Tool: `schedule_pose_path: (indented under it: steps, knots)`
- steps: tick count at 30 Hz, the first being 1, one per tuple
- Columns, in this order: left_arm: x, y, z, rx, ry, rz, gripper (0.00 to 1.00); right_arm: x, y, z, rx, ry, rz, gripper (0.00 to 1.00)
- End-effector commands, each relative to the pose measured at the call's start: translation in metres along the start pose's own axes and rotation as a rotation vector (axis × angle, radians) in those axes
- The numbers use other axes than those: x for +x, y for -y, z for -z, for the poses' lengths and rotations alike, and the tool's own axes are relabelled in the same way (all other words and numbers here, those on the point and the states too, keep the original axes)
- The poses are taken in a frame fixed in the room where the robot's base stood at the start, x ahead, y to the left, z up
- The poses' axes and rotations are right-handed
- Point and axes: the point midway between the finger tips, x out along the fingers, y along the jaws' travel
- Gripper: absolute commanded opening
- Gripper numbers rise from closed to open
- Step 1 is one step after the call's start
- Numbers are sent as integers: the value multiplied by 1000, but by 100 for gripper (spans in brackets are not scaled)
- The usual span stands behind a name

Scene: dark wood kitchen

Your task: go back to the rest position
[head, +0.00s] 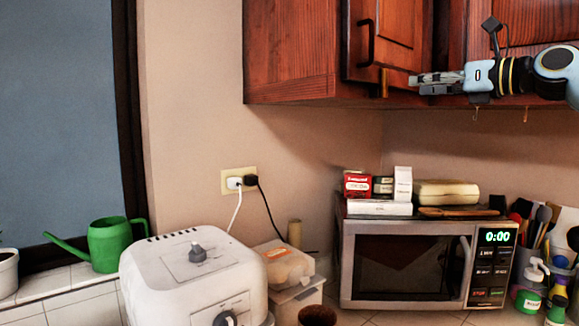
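My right gripper (414,82) comes in from the upper right, with its fingers pointing left. It is in front of the lower edge of the reddish wood wall cabinet (290,50), to the right of the dark door handle (367,42). Nothing shows between its fingers. They are seen nearly edge-on, so I cannot tell whether they are apart or together. My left gripper is out of view.
Below the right gripper stands a microwave (405,262) with boxes (358,185) on top. Utensils (540,225) stand at the right. A white toaster (190,275) and green watering can (108,243) are at the left.

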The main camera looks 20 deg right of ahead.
Motion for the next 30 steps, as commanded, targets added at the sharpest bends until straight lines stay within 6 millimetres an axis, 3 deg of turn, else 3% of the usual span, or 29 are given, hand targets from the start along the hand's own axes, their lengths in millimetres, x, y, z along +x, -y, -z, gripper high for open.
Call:
schedule_pose_path:
  steps: [2, 5, 8, 11, 14, 18, 20, 21, 24, 27, 30]
  knots:
    - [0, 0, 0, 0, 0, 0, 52, 2, -4, 2, 15, 10, -6, 39]
    - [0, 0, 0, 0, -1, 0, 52, 10, -24, 11, 119, 82, -39, 39]
    - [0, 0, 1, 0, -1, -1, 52, 17, -58, 28, 380, 236, -79, 39]
    - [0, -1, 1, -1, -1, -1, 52, 7, -80, 59, 791, 423, -53, 39]
    - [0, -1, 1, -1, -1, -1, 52, -18, -82, 115, 1251, 581, 86, 39]
    - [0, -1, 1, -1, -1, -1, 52, -67, -90, 220, 1790, 704, 415, 39]
    - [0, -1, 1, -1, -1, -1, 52, -89, -103, 263, 1961, 726, 572, 39]
    - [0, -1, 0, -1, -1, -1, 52, -104, -114, 291, 2064, 734, 682, 39]
    - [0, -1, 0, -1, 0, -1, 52, -143, -150, 349, 2265, 731, 954, 39]
    - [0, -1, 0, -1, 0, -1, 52, -176, -187, 389, 2395, 706, 1195, 39]
    - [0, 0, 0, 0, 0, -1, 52, -204, -222, 414, 2475, 672, 1397, 39]
